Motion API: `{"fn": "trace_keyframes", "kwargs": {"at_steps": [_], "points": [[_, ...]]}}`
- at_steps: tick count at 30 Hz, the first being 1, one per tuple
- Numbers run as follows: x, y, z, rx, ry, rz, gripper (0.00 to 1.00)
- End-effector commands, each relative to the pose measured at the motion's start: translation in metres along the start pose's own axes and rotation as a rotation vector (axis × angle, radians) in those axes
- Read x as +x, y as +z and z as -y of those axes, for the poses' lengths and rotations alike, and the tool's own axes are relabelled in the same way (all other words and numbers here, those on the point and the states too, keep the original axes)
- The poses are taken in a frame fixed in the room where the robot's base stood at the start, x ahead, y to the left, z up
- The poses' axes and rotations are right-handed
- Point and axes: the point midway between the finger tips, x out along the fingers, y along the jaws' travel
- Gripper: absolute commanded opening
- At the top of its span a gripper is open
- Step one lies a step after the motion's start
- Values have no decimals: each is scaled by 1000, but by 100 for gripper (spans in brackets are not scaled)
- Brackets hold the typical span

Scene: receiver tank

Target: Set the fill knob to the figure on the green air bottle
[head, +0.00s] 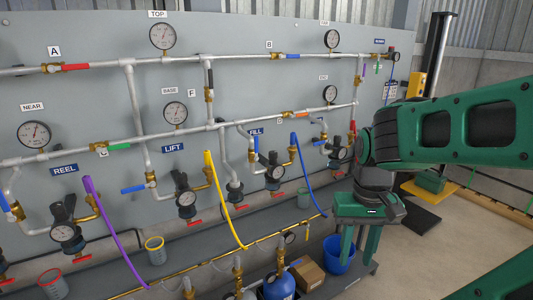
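The FILL label (256,131) is on the grey panel, right of centre. Below it is a regulator with a black knob (273,158) and a small round gauge (277,173); the gauge reading is too small to tell. My gripper (359,250) points down at the right, to the right of the fill regulator and apart from it. Its two green fingers are spread with nothing seen between them. I cannot make out a green air bottle; a blue bottle (279,287) stands at the bottom, partly cut off by the frame.
Similar regulators sit under the LIFT label (173,149) and REEL label (65,169). Yellow (222,200), purple (112,230) and blue (306,175) hoses hang before the panel. A blue bucket (337,262) and cardboard box (307,273) stand near my gripper. Open floor lies right.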

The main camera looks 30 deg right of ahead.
Motion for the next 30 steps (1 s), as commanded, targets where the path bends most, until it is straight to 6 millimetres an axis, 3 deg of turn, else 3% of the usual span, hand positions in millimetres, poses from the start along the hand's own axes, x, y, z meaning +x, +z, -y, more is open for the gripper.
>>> {"fn": "trace_keyframes", "kwargs": {"at_steps": [4,8,14,21,30], "points": [[-5,4,-4,-21,-8,-22,49],[-2,-25,14,-116,-12,-69,49],[11,-111,60,-388,-60,-208,49],[34,-211,128,-685,-184,-418,49],[45,-319,199,-875,-384,-776,49]]}}
